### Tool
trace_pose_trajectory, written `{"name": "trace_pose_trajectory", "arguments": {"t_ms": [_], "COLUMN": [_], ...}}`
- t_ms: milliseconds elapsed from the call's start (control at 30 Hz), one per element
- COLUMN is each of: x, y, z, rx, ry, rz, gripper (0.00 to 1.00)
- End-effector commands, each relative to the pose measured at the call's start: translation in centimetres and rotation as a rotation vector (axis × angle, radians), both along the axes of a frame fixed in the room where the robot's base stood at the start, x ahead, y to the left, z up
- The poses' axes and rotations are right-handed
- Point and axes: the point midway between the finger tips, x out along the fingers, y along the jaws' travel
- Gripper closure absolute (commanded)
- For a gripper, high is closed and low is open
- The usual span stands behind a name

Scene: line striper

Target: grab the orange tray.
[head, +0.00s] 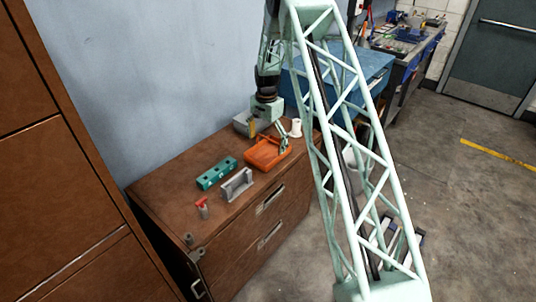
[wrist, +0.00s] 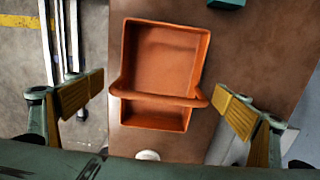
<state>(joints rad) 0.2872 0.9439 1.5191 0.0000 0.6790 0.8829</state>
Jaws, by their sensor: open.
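The orange tray (head: 267,152) lies on top of the brown cabinet (head: 160,190) in the head view. In the wrist view the orange tray (wrist: 165,60) is below my gripper, with a raised bar across it near its lower part. My gripper (wrist: 158,106) is open, with one yellow-padded finger to the left of the tray and one to the right, both apart from it in the picture.
A teal block (head: 216,173), a grey bracket (head: 237,184) and a small red-topped item (head: 202,206) lie left of the tray.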

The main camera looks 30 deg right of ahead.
Motion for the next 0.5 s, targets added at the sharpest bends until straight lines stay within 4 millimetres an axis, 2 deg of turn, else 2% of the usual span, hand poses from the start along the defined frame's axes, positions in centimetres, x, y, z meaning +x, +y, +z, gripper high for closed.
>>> {"name": "trace_pose_trajectory", "arguments": {"t_ms": [333, 500], "x": [0.02, 0.04], "y": [-0.01, -0.09], "z": [-0.05, -0.89], "rx": [0.0, 0.0], "ry": [0.0, 0.0], "rz": [0.0, 0.0], "gripper": [0.05, 0.05]}}
